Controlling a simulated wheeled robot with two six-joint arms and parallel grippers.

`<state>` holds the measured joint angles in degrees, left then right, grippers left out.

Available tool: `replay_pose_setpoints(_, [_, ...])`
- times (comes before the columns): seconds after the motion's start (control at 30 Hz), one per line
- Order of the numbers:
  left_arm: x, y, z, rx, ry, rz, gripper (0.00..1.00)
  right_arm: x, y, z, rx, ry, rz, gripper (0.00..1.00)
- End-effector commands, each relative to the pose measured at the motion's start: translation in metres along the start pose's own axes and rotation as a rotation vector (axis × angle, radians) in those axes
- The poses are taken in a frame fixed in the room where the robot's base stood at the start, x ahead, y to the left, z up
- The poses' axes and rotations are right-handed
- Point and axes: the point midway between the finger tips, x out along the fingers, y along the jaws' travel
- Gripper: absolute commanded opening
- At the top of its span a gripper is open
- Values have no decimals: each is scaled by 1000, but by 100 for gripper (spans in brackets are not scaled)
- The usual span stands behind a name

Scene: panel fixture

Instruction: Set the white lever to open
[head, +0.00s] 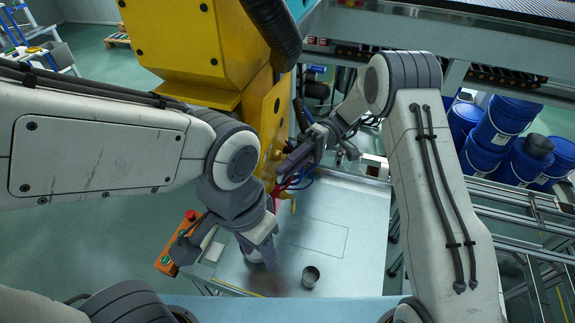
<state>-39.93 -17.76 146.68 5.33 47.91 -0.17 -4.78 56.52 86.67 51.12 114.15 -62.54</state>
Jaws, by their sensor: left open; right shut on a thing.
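I cannot pick out the white lever with certainty in the head view. My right gripper (287,168) is at the side of the yellow machine column, near red and blue cables (297,183). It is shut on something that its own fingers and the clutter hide. My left gripper (228,250) is lower, over the left edge of the metal table (345,225). Its fingers are spread apart, with nothing seen held between them. A small white piece (214,251) shows between the fingers, beside the table's edge.
An orange box with a red button (190,215) is just left of my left gripper. A small dark cup (310,276) stands on the table, whose right part is clear. The yellow machine (185,40) rises behind. Blue drums (490,130) stand at the right.

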Motion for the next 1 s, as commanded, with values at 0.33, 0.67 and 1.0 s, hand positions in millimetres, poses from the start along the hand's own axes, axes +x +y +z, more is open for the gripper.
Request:
replay_pose_setpoints(0.33, [-3,0,0,1,0,0,50,0,-1,0,12,2,-32,0])
replay_pose_setpoints(0.67, [-3,0,0,0,0,0,50,0,-1,0,12,1,-32,50])
replay_pose_setpoints(1.0, [-4,0,0,0,0,0,50,0,-2,0,12,1,-30,50])
